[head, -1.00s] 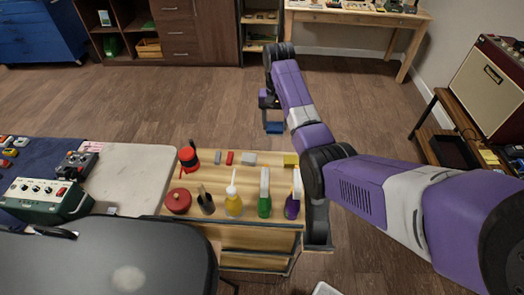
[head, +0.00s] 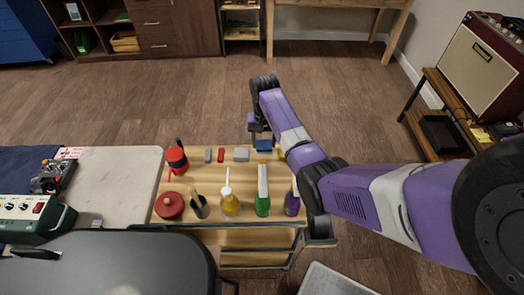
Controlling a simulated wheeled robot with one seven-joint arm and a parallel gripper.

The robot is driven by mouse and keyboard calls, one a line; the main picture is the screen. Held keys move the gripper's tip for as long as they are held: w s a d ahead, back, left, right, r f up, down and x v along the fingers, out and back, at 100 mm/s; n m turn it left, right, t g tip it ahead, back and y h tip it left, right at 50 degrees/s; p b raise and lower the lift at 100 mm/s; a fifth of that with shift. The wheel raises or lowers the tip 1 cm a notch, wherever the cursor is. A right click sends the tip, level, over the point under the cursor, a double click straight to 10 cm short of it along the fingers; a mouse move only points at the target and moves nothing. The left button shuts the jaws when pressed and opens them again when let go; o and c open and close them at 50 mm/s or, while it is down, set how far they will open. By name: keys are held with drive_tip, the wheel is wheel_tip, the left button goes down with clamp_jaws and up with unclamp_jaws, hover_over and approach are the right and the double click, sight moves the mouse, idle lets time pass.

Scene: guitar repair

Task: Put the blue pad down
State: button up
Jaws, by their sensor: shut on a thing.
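The blue pad (head: 263,146) shows in the head view below the end of my arm, over or just behind the far edge of the wooden cart top (head: 212,182). My gripper (head: 259,137) is shut on it from above. The fingertips are small and partly hidden by the wrist. I cannot tell whether the pad touches the cart top. On the cart near the pad, a grey block (head: 241,155), a red block (head: 221,155) and a dark grey block (head: 207,155) lie in a row. A yellow block (head: 282,155) is partly hidden by my arm.
The cart's front holds a yellow bottle (head: 231,205), a green bottle (head: 262,205), a purple bottle (head: 292,204), a brush pot (head: 200,207) and a red round tin (head: 169,205). A red-and-black container (head: 176,160) stands at the back left.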

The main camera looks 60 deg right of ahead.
sight(264, 149)
drive_tip(key=shift+f+b, duration=1.85)
drive_tip(key=shift+f, duration=0.35)
drive_tip(key=shift+r, duration=0.1)
drive_tip(key=o, duration=1)
wheel_tip(264, 149, up, 12)
